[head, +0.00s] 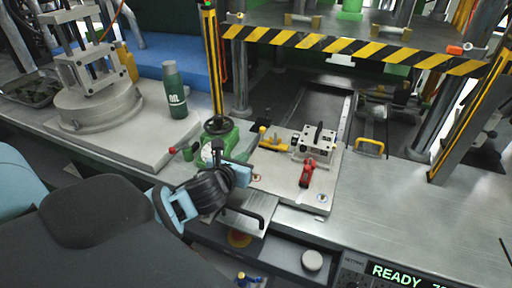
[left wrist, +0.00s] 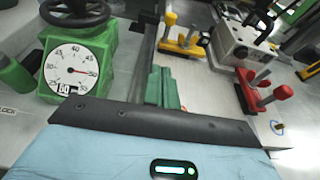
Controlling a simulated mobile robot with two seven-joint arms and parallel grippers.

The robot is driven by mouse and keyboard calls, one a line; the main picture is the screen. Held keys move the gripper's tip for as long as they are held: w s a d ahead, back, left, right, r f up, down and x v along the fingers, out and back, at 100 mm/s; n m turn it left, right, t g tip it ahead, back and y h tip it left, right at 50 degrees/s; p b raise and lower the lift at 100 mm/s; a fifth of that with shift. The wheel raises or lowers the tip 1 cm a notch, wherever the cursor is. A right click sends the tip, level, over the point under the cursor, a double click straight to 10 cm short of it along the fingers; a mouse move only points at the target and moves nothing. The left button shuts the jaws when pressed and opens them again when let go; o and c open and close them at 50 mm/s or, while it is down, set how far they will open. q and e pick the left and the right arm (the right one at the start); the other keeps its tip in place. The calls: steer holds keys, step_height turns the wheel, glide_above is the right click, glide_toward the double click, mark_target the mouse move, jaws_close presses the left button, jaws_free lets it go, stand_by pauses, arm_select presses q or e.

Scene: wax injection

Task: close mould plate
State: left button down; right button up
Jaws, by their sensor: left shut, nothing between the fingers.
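The metal mould block (head: 316,143) with a black handle on top stands at the back of a pale fixture plate (head: 285,187). In the left wrist view the mould (left wrist: 240,45) is at the upper right. I cannot tell for sure how its plate is seated. A yellow clamp (head: 268,140) is at its left and a red clamp (head: 306,174) in front; both also show in the left wrist view. My left gripper (head: 243,174) is shut and empty, left of the mould and apart from it. My right gripper is not in view.
A green gauge with a black handwheel (head: 218,140) stands close left of my gripper. A black bar handle (head: 245,216) is in front. A striped yellow-black beam (head: 350,48) and posts frame the press behind. The bench right of the fixture is clear.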

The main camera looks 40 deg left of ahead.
arm_select(q)
glide_toward(266, 137)
steer(key=shift+d+f+b, duration=0.1)
steer(key=shift+b, duration=0.3)
steer(key=w, duration=0.2)
steer(key=w+a, duration=0.1)
steer(key=w, duration=0.2)
steer(key=w+a, duration=0.1)
steer(key=w, duration=0.2)
steer(key=shift+w+b, duration=0.2)
steer(key=shift+b, duration=0.1)
steer(key=shift+w+a, duration=0.15)
steer(key=shift+w, duration=0.3)
